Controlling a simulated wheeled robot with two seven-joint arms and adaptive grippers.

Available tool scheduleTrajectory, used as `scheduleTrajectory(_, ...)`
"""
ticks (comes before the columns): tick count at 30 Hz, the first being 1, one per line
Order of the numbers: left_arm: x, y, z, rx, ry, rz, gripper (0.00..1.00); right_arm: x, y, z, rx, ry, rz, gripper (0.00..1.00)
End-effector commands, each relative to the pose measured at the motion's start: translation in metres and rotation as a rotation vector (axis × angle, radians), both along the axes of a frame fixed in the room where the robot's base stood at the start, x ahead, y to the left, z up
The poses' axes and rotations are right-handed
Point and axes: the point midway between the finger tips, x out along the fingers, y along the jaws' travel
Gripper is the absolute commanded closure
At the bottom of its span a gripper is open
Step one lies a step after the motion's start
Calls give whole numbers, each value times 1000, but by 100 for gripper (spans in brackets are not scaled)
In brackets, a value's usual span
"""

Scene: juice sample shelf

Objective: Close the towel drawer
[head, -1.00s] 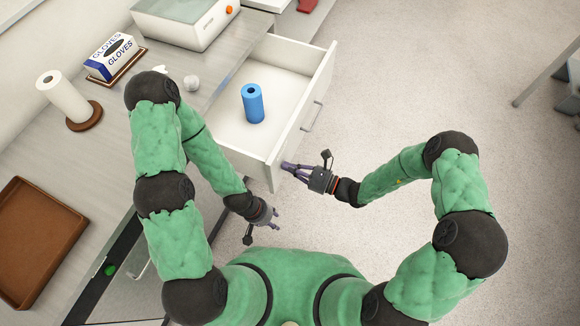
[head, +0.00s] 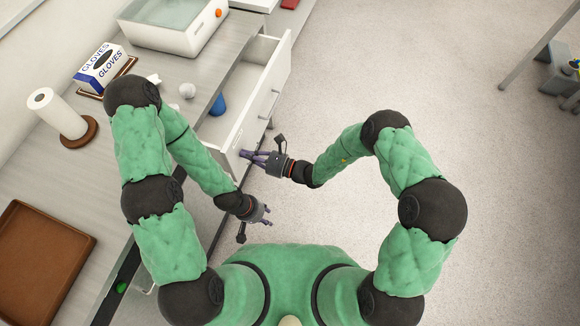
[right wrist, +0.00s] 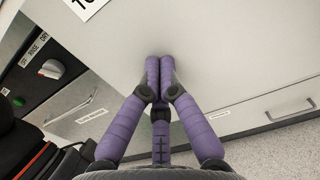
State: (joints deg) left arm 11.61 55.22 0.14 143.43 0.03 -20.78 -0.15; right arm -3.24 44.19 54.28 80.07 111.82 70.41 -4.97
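The towel drawer (head: 262,95) is a white drawer with a bar handle, partly open under the worktop. A blue towel roll (head: 218,105) stands inside, partly hidden by the worktop. My right gripper (head: 243,154) is at the near end of the drawer front. In the right wrist view its purple fingers (right wrist: 158,62) are together, with nothing between them, against or very close to the white front panel (right wrist: 220,50). My left gripper (head: 267,214) is empty below the drawer's near corner, its fingers apart.
The worktop (head: 120,150) at left carries a glove box (head: 103,68), a paper roll (head: 56,112), a brown tray (head: 38,255) and a water bath (head: 172,22). Other drawer fronts with handles (right wrist: 290,112) lie below.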

Motion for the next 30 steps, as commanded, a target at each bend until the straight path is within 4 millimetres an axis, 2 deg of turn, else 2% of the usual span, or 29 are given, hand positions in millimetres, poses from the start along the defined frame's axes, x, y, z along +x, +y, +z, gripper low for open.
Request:
scheduleTrajectory(3, 0, 0, -2, 0, 0, 0, 60, 6, 23, -1, -1, -3, 4, 100)
scheduleTrajectory(15, 0, 0, -13, 0, 0, 0, 60, 28, 91, -1, 0, -3, 3, 100)
scheduleTrajectory(22, 0, 0, -18, 0, 0, 0, 60, 37, 117, -1, 0, -2, 1, 100)
scheduleTrajectory(30, 0, 0, -21, 0, 0, 0, 60, 42, 130, 0, 0, -1, 1, 100)
